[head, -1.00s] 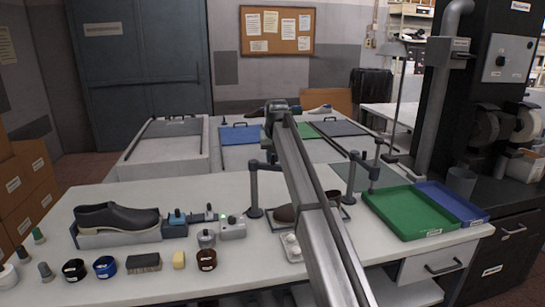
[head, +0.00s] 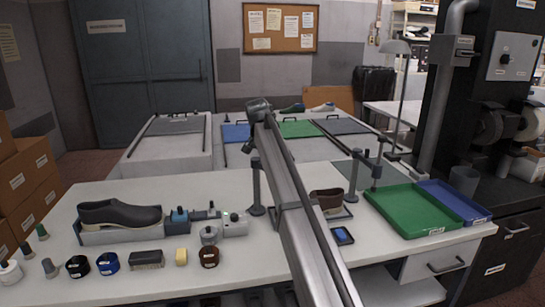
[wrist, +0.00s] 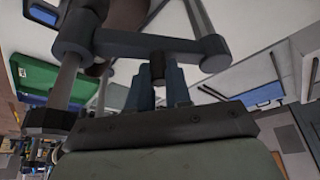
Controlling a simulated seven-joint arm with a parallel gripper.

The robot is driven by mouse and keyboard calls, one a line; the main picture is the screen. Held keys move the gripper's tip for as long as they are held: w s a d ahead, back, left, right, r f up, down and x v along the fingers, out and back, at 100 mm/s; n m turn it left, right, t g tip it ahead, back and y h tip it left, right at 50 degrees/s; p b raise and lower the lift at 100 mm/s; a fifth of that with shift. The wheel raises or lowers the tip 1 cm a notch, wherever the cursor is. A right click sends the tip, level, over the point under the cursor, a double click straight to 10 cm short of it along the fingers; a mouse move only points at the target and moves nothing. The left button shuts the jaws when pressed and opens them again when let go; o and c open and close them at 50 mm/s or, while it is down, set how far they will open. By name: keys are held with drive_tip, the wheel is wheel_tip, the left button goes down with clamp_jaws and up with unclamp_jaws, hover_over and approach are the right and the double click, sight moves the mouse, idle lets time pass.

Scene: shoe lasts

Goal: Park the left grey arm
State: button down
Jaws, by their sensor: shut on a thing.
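The left grey arm stands on a dark grey upright post (head: 256,188) near the middle of the table. Its upper end (head: 247,147) shows beside my own arm, partly hidden. A short dark peg (wrist: 157,66) hangs from the bar. My gripper (wrist: 159,88) has its two blue-grey fingers shut on this peg. In the head view my own arm hides the gripper.
A second grey post (head: 353,180) stands to the right. A brown shoe part (head: 327,198) and a dark tray with a blue item (head: 342,235) lie right of my arm. A green tray (head: 410,210) is further right; a dark shoe (head: 118,212) stands left.

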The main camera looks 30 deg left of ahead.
drive_tip(key=shift+s+a+m+g+h, duration=0.1)
drive_tip(key=shift+s+a+m+h, duration=0.35)
drive_tip(key=shift+m, duration=0.55)
drive_tip(key=shift+s+a+m+g+h, duration=0.1)
drive_tip(key=shift+s+a+m+h, duration=0.2)
drive_tip(key=shift+s+m, duration=0.55)
drive_tip(key=shift+s+a+m+g+h, duration=0.15)
drive_tip(key=shift+s+m+h, duration=0.25)
drive_tip(key=shift+m, duration=0.75)
drive_tip(key=shift+a, duration=0.1)
drive_tip(key=c, duration=1.1)
unclamp_jaws()
drive_tip(key=shift+o, duration=0.2)
drive_tip(key=shift+r, duration=0.1)
drive_tip(key=v, duration=1.3)
drive_tip(key=shift+s+r, duration=0.25)
